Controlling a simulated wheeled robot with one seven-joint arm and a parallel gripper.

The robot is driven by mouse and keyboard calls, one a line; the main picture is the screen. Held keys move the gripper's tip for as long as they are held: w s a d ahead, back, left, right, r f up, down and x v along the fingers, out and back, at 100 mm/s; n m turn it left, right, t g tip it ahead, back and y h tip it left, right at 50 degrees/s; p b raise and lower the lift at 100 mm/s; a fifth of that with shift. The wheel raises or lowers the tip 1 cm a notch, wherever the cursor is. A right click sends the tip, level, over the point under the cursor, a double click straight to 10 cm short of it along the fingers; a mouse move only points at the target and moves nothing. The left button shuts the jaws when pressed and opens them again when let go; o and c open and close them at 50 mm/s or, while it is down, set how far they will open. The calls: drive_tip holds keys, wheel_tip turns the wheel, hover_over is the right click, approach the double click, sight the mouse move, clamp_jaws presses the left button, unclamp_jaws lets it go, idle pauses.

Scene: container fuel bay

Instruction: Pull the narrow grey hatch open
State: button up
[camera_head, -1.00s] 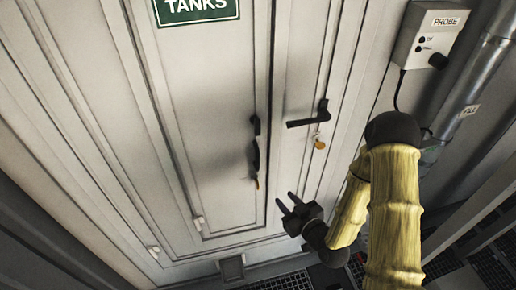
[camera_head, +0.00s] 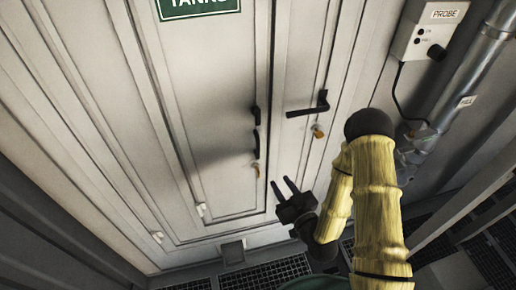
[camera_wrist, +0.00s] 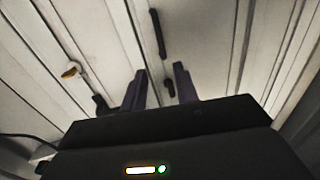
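The narrow grey hatch (camera_head: 301,75) is the slim panel right of the wide door in the head view. It looks shut and flush. Its black lever handle (camera_head: 308,104) points left, with a small yellow-orange tag or lock (camera_head: 318,131) just below. My gripper (camera_head: 279,180) is open and empty, below and a little left of the lever, its fingers pointing up toward the panels. In the wrist view the two fingers (camera_wrist: 160,70) stand apart with nothing between them. There the lever (camera_wrist: 101,104) shows at left, partly hidden behind my gripper, and the yellow tag (camera_wrist: 70,72) near it.
The wide grey door (camera_head: 215,110) with a green TANKS sign (camera_head: 198,8) and black upright handle parts (camera_head: 256,143) is on the left. A probe box (camera_head: 430,32) with a cable and a metal pipe (camera_head: 468,80) stand at right. Dark floor grating (camera_head: 265,274) lies below.

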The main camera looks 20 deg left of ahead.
sight(259, 149)
drive_tip(key=b+x, duration=0.4)
drive_tip(key=b, duration=0.4)
drive_tip(key=shift+w+a, duration=0.2)
drive_tip(key=shift+w, duration=0.1)
drive_tip(key=shift+w+a+b, duration=0.1)
drive_tip(key=shift+a+b, duration=0.05)
drive_tip(key=shift+b, duration=0.75)
drive_tip(key=x, duration=0.4)
drive_tip(key=b+x, duration=0.1)
drive_tip(key=x, duration=0.6)
drive_tip(key=shift+w+a+r+b, duration=0.15)
drive_tip(key=shift+w+r+b, duration=0.15)
drive_tip(key=shift+b, duration=0.1)
clamp_jaws()
